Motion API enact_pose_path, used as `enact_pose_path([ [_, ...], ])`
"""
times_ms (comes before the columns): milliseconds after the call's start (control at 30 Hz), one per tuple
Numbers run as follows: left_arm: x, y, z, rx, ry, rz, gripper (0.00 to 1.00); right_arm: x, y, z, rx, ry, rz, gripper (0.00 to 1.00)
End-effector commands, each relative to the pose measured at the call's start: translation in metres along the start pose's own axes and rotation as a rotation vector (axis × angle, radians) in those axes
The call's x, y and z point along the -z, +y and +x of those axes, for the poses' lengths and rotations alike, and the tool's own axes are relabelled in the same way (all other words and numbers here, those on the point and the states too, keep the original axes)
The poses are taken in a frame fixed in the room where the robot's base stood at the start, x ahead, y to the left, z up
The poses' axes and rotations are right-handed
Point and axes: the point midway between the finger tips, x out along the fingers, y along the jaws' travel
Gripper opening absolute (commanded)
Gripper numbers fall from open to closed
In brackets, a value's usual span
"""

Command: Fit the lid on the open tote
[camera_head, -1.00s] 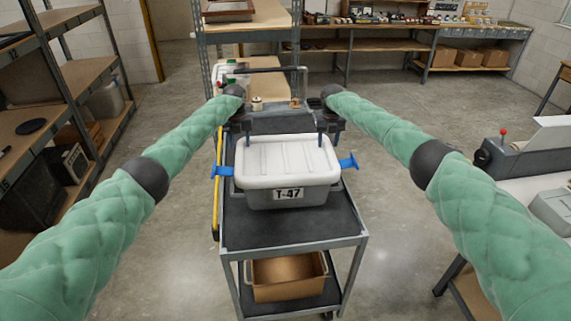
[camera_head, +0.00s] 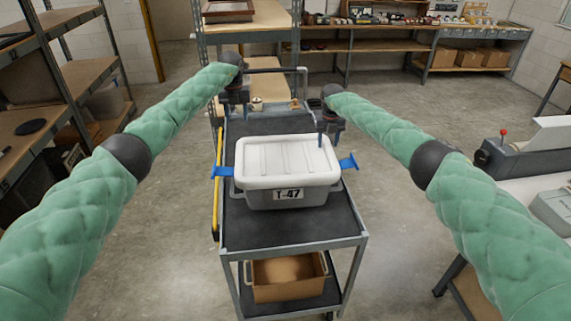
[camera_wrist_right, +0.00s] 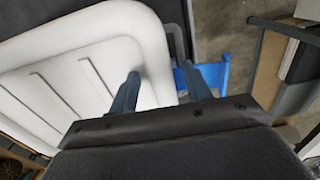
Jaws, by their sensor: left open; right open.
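The white lid (camera_head: 287,160) lies on top of the grey tote (camera_head: 250,198), which is labelled T-47 and stands on the cart. The lid looks level over the rim from the front; its far edge is partly hidden. Blue latches stick out at the tote's left (camera_head: 222,172) and right (camera_head: 348,162) ends. My left gripper (camera_head: 236,112) is open and empty, raised behind and left of the lid. My right gripper (camera_head: 328,138) is open at the lid's far right corner. In the right wrist view its fingers (camera_wrist_right: 160,90) straddle the lid's edge, near the blue latch (camera_wrist_right: 212,76).
The grey cart (camera_head: 290,240) has a brown bin (camera_head: 285,278) on its lower shelf. Small items, including a roll (camera_head: 257,104), sit beyond the cart's top. Shelving (camera_head: 60,85) stands left, and a side table with a machine (camera_head: 525,152) stands right.

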Motion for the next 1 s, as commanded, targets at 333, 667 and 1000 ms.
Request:
enact_pose_path([
  [333, 0.0, 0.0, -0.001, 0.0, 0.0, 0.0, 0.49, -0.001, -0.001, -0.049, 0.001, -0.002, 0.0, 0.49],
  [667, 0.0, 0.0, -0.001, 0.0, 0.0, 0.0, 0.49, -0.001, -0.001, -0.104, 0.001, -0.001, 0.0, 0.49],
  [1000, 0.0, 0.0, -0.001, 0.0, 0.0, 0.0, 0.49, -0.001, -0.001, -0.118, 0.0, 0.0, 0.0, 0.49],
])
